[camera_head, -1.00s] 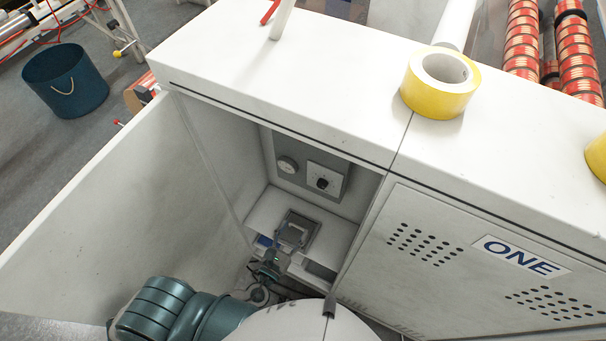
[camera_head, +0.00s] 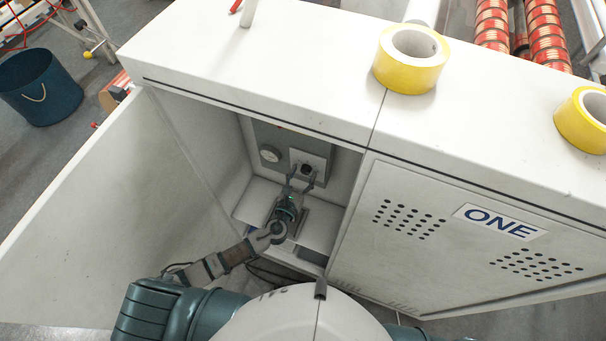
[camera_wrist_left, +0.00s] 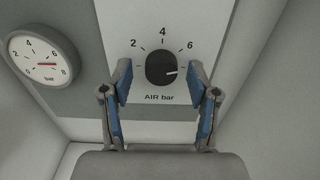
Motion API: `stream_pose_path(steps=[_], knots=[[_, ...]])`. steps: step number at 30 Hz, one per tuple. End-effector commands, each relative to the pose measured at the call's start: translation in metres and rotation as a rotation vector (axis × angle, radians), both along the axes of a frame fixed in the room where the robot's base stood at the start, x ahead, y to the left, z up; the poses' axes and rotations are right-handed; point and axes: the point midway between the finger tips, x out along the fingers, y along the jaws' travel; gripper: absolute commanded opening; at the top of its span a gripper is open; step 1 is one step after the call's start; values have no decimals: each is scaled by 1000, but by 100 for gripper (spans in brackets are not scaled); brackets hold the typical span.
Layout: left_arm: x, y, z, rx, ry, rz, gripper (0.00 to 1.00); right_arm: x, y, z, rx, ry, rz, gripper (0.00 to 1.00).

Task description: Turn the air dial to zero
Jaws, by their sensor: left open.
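The air dial (camera_wrist_left: 161,68) is a black round knob on a white plate marked 2, 4, 6 and "AIR bar". Its white pointer line points right, a little below the 6. In the head view the dial (camera_head: 307,169) is on the back panel inside the open cabinet. My left gripper (camera_wrist_left: 160,82) is open, its two fingers below and to either side of the dial, with the knob between the tips. I cannot tell whether they touch it. In the head view my left gripper (camera_head: 302,188) reaches up toward the plate. My right gripper is not in view.
A round pressure gauge (camera_wrist_left: 42,60) sits left of the dial, its red needle near 6. The cabinet door (camera_head: 110,215) stands open at left, and side walls close in the compartment. Yellow tape rolls (camera_head: 410,75) stand on the cabinet top.

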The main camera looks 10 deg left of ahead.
Motion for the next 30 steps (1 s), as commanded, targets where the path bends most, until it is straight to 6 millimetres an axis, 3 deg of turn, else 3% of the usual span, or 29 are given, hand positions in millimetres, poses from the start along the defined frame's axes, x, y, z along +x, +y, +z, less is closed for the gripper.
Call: stream_pose_path(steps=[10, 17, 30], knots=[[4, -1, 0, -1, 1, 0, 58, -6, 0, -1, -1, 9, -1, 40], [4, -1, 0, -1, 1, 0, 0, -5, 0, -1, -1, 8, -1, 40], [4, 0, -1, -72, 14, 2, 0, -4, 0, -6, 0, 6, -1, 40]])
